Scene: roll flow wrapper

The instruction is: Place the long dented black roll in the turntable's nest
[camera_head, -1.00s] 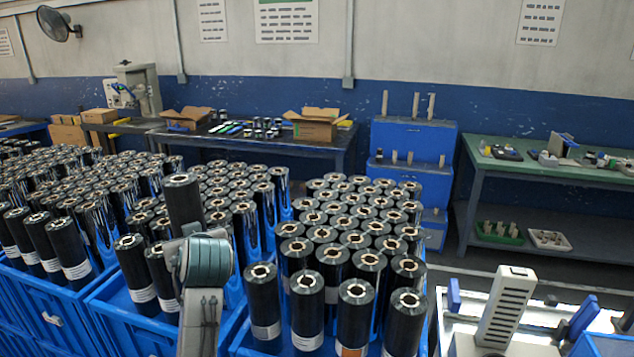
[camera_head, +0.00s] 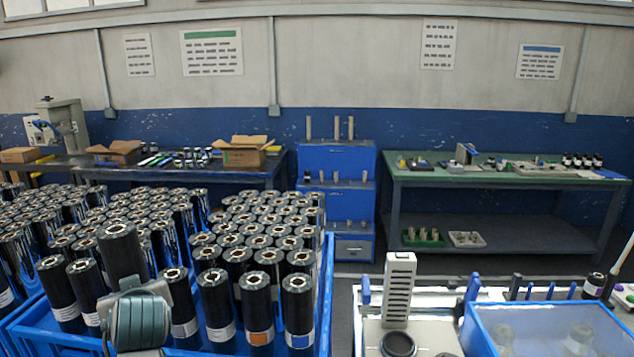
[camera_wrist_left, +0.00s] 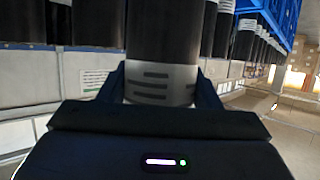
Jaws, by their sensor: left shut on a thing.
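My left gripper (camera_wrist_left: 160,95) is shut on a black roll (camera_wrist_left: 165,35), low around its white label, in the left wrist view. In the head view that roll (camera_head: 121,252) stands nearly upright, slightly tilted, above a blue crate of rolls, with my left wrist (camera_head: 140,315) in front of its lower end. I cannot make out a dent on it. A dark round cup-like piece (camera_head: 398,344) sits on the pale machine at the lower right; I cannot tell for sure that it is the turntable's nest. My right gripper is out of view.
Many upright black rolls (camera_head: 255,292) fill the blue crates (camera_head: 327,262) around the held roll. A white slotted tower (camera_head: 399,287) rises behind the round piece. A clear-topped blue box (camera_head: 545,325) stands to its right. A floor gap separates crates and machine.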

